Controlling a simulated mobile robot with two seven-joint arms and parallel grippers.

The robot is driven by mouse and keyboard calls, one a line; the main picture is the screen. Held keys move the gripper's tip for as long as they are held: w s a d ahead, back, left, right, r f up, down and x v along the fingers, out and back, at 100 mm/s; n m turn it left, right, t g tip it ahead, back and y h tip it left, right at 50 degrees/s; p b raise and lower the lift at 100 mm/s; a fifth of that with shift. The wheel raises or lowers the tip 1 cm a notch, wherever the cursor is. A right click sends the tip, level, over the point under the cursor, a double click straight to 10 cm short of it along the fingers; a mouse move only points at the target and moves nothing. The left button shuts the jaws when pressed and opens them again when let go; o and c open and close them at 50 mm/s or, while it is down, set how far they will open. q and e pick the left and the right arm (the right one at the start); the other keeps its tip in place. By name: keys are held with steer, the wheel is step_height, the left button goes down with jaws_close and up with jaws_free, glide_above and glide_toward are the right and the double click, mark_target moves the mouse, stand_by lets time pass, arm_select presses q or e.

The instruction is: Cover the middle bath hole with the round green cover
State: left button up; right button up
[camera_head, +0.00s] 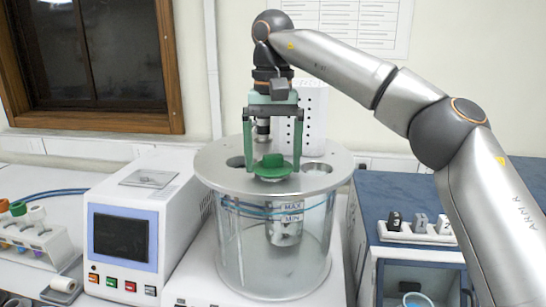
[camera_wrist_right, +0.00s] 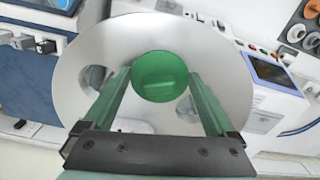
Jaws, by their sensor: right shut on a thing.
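The round green cover (camera_head: 272,166) is at the middle of the bath's round metal lid (camera_head: 215,178), at the middle hole. It also shows between my fingertips in the wrist view (camera_wrist_right: 160,77). My right gripper (camera_head: 272,160) reaches down from above, its two green fingers on either side of the cover, shut on it. The middle hole is hidden under the cover, and I cannot tell whether the cover is fully seated or slightly raised. A left hole (camera_head: 236,161) and a right hole (camera_head: 317,167) show in the lid. My left gripper is not in view.
The clear bath vessel (camera_head: 234,255) stands below the lid, with a metal cup (camera_head: 285,232) inside. A white control unit (camera_head: 150,215) is at left, and a tube rack (camera_head: 35,240) beyond it. A blue-topped unit (camera_head: 390,260) with numbered blocks is at right.

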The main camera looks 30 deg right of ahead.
steer(key=shift+f, duration=0.35)
stand_by(0.5)
steer(key=shift+r, duration=0.3)
steer(key=shift+r, duration=0.4)
steer(key=shift+f, duration=0.35)
stand_by(1.7)
steer(key=shift+r, duration=0.5)
steer(key=shift+f+b, duration=0.4)
steer(key=shift+f, duration=0.4)
stand_by(0.6)
steer(key=o, duration=1)
